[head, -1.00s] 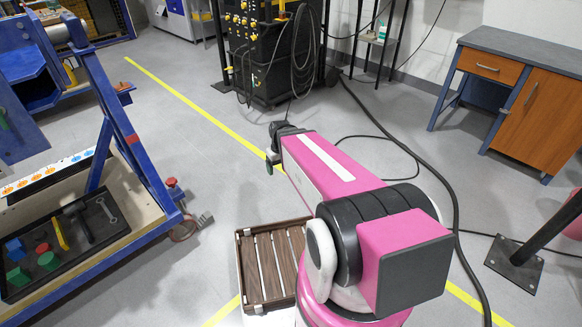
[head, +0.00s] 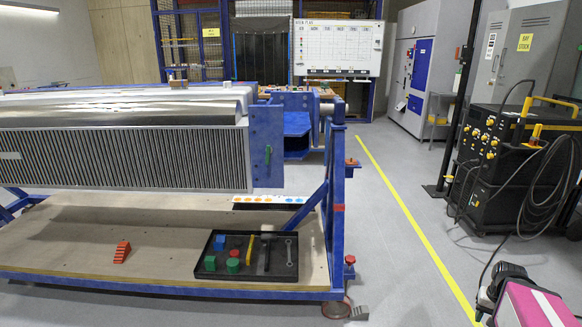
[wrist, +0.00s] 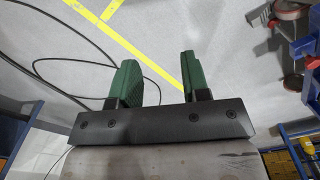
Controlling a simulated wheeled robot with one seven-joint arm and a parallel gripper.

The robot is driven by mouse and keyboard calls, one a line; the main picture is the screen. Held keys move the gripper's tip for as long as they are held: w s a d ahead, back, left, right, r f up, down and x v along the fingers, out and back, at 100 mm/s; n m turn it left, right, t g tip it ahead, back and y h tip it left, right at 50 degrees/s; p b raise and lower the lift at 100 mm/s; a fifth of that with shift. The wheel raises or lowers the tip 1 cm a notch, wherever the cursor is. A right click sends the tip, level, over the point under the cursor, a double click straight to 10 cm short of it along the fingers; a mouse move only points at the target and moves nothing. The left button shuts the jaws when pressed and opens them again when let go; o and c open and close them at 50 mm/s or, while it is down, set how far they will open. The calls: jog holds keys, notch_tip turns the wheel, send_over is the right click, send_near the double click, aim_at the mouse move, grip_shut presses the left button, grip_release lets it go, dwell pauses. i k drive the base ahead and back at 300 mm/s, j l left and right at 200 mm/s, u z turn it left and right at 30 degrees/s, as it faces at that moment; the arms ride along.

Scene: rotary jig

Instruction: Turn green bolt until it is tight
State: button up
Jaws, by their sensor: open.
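In the head view only part of my pink arm shows at the lower right, well away from the bolt. The bolt cannot be made out in the wrist view.
A black tray (head: 205,262) with blocks and tools lies on the jig's wooden base (head: 75,260), near an orange-red stepped block (head: 122,252). The blue frame post (head: 338,215) stands right of the bolt. A black machine (head: 505,165) with cables stands right. Floor between is mostly clear.

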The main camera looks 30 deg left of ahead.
aim_at(269, 150)
jog(key=u, duration=2)
